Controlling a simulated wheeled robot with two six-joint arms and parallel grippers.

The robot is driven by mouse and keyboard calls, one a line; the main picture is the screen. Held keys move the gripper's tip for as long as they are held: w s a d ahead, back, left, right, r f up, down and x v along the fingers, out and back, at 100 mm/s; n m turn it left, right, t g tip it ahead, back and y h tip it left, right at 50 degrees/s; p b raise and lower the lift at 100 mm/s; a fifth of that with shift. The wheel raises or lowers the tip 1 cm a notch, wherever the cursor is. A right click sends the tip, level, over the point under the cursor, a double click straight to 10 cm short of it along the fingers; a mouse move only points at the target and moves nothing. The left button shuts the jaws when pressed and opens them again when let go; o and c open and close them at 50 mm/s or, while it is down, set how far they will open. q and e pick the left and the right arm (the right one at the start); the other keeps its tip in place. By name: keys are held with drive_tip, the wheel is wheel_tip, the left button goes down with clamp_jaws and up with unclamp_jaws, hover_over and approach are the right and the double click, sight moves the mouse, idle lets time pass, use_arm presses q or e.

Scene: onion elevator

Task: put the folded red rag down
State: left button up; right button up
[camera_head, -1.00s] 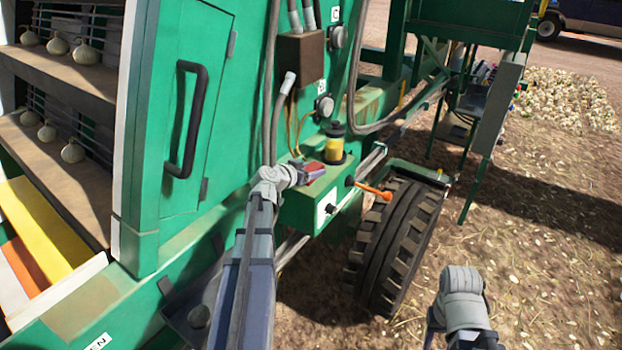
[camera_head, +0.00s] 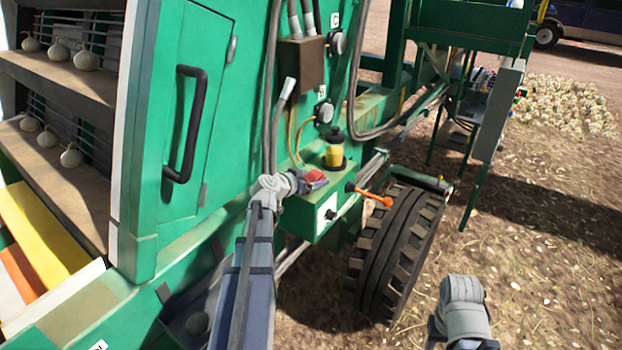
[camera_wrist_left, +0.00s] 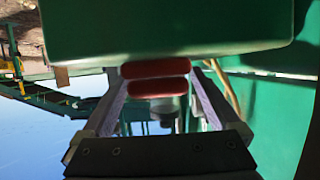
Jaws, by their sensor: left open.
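The folded red rag (camera_head: 317,177) is on or right at the top of the small green box (camera_head: 311,218) on the machine's side, beside a yellow-filled jar (camera_head: 334,156). My left gripper (camera_head: 305,183) is at the rag, with its jaws open. In the left wrist view the rag (camera_wrist_left: 156,78) shows as two red layers between the spread fingers, close to the green box (camera_wrist_left: 165,25). I cannot tell whether a finger still touches it. My right arm's grey wrist shows at the lower right of the head view; its fingers do not show.
An orange-tipped lever (camera_head: 372,195) sticks out right of the box, above a large tyre (camera_head: 395,255). A green door with a black handle (camera_head: 186,124) is at left. Shelves with onions (camera_head: 87,57) stand farther left. Hoses hang above the box.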

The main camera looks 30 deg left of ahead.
use_arm(q)
drive_tip(key=shift+s+r, duration=0.1)
drive_tip(key=shift+r, duration=0.2)
drive_tip(key=p+v, duration=0.4)
drive_tip(key=v, duration=0.7)
drive_tip(key=shift+s+p, duration=0.4)
drive_tip(key=s+d+f+m+g+h, duration=0.15)
drive_tip(key=d+f+g, duration=0.25)
drive_tip(key=d, duration=0.8)
drive_tip(key=d+f+m+g+h, duration=0.25)
drive_tip(key=d+f, duration=0.25)
drive_tip(key=d, duration=0.7)
drive_tip(key=s+d+f+g+y, duration=0.2)
drive_tip(key=s+d+g+y, duration=0.1)
drive_tip(key=s+d, duration=0.4)
drive_tip(key=s+d+f+n+g+y, duration=0.1)
drive_tip(key=s+d+f+g+y, duration=0.1)
drive_tip(key=s+d, duration=0.5)
drive_tip(key=shift+s+f+g+y, duration=0.2)
drive_tip(key=shift+s+g+y, duration=0.4)
drive_tip(key=shift+g, duration=0.55)
